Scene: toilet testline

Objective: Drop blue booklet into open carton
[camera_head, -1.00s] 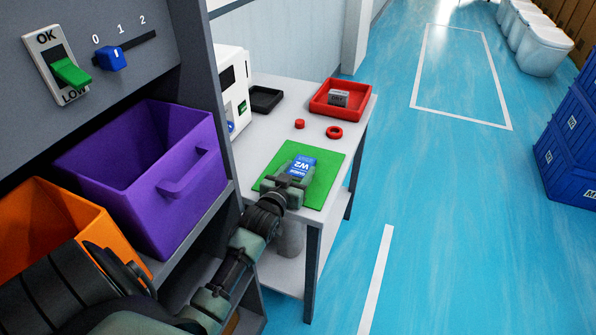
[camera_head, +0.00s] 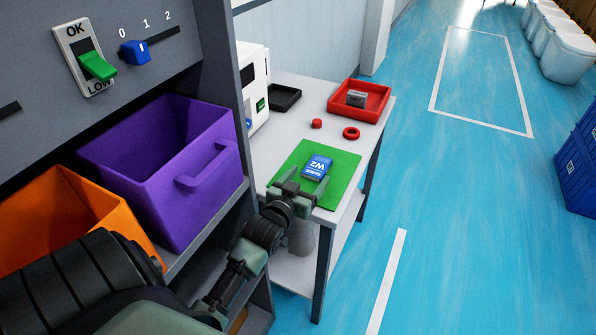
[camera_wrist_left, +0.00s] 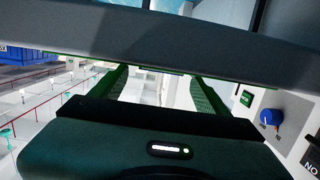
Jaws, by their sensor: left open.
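The blue booklet (camera_head: 317,167), marked W2, lies flat on the green mat (camera_head: 342,181) on the white table in the head view. My left gripper (camera_head: 304,184) is open and empty just in front of the booklet's near edge, low over the mat. In the left wrist view the two fingers of my left gripper (camera_wrist_left: 161,88) stand apart with nothing seen between them. I cannot make out the booklet there. I see no open carton in these frames. My right gripper is not in view.
A red tray (camera_head: 376,93) with a grey item, two small red parts and a black tray (camera_head: 284,97) are on the table. A purple bin (camera_head: 206,211) and an orange bin (camera_head: 108,212) sit on the left shelf. Open floor lies right.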

